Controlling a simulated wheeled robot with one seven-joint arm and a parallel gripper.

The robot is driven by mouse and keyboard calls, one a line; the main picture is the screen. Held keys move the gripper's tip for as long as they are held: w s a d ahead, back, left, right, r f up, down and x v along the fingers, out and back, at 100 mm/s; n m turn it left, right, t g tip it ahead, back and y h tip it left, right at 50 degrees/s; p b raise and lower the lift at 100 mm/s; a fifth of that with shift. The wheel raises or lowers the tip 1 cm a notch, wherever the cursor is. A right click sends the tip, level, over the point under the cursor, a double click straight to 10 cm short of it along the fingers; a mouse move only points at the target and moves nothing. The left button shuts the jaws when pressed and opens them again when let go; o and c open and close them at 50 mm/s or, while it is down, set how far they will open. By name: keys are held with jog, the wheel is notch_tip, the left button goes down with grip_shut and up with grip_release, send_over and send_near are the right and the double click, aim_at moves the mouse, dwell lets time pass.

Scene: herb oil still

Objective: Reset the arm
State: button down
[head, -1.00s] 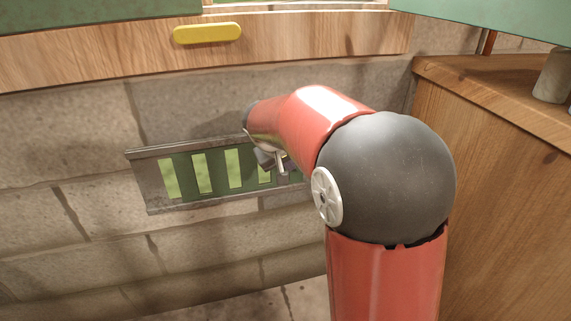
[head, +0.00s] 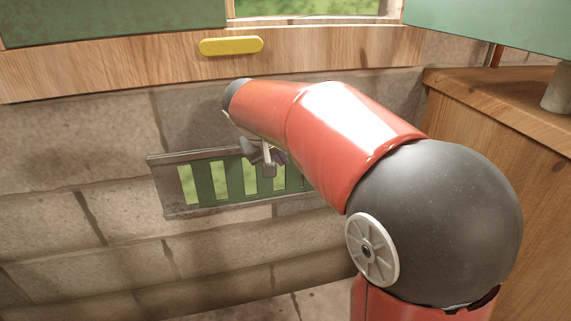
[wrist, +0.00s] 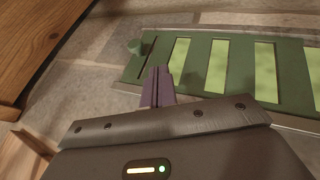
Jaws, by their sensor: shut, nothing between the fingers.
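In the head view my gripper (head: 264,158) hangs below the end of my red arm, in front of a slatted green vent (head: 207,184) set in the stone wall. In the wrist view my gripper's fingers (wrist: 158,86) are together, with nothing between them. Yellow-green light shows through the gaps between the slats. My arm hides the vent's right end in the head view. I cannot tell whether the fingertips touch anything.
A wooden beam with a yellow handle (head: 231,46) runs above the vent, under a window (head: 310,8). A wooden counter (head: 510,105) stands at the right, with a pale cylindrical object (head: 558,90) on it. Bare stone wall lies left of the vent.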

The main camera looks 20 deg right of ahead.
jog(key=shift+s+a+r, duration=0.2)
jog(key=shift+r, duration=0.2)
jog(key=s+f+y, duration=0.2)
jog(key=s+f, duration=0.1)
jog(key=s, duration=1)
jog(key=s+f+y+p, duration=0.1)
jog(key=s+f+y, duration=0.1)
jog(key=s, duration=1.1)
jog(key=shift+s+d+f+m+t+y, duration=0.15)
jog(key=shift+d+f+m+t+y, duration=0.2)
jog(key=shift+f, duration=0.15)
